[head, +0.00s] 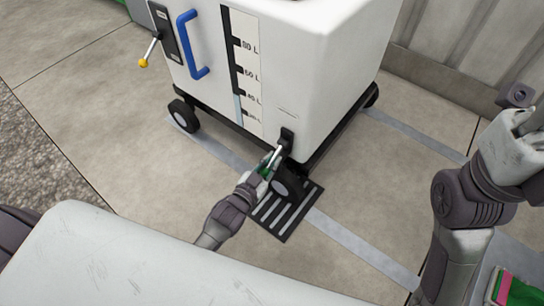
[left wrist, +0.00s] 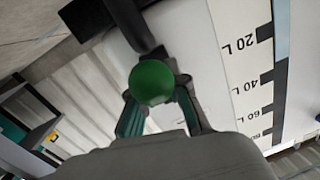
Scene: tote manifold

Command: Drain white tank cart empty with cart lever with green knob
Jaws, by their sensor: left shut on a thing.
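The white tank cart (head: 320,60) stands on the floor at the top middle of the head view. Its gauge (head: 241,75) shows a pale band at the bottom, up to about the 40 L mark, dark above. The cart lever (head: 280,148) sticks out from the near lower corner. Its green knob (left wrist: 152,82) fills the middle of the left wrist view. My left gripper (head: 264,172) is shut on the lever at the knob, one finger on each side in the wrist view. The fingertips are partly hidden by the knob.
A dark floor drain grate (head: 292,218) lies under the cart's near corner, beside a black caster (head: 288,187). A blue handle (head: 190,45) and a yellow-knobbed lever (head: 146,60) are on the cart's left. My right arm is at right. Floor to the left is clear.

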